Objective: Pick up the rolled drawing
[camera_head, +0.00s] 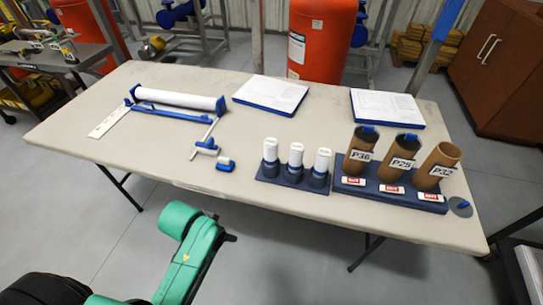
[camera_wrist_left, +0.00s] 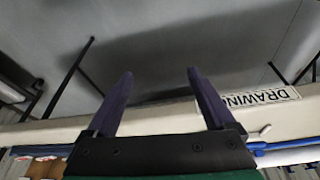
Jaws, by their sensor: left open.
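The rolled drawing (camera_head: 180,100) is a long white roll lying in a blue holder (camera_head: 158,110) on the left part of the table. My left arm is green and comes in below the table's front edge in the head view. My left gripper (camera_wrist_left: 160,75) is open and empty in the left wrist view, its two dark fingers apart near the table edge. It is well away from the roll. A white label (camera_wrist_left: 262,97) reading "DRAWING" shows there, to the right of the fingers. My right gripper is not in view.
The table (camera_head: 130,155) also holds two paper stacks, a blue rack (camera_head: 290,178) of white-capped bottles and a rack (camera_head: 395,195) of brown tubes. A small blue-and-white object (camera_head: 226,164) lies near the front edge. An orange drum (camera_head: 320,40) stands behind.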

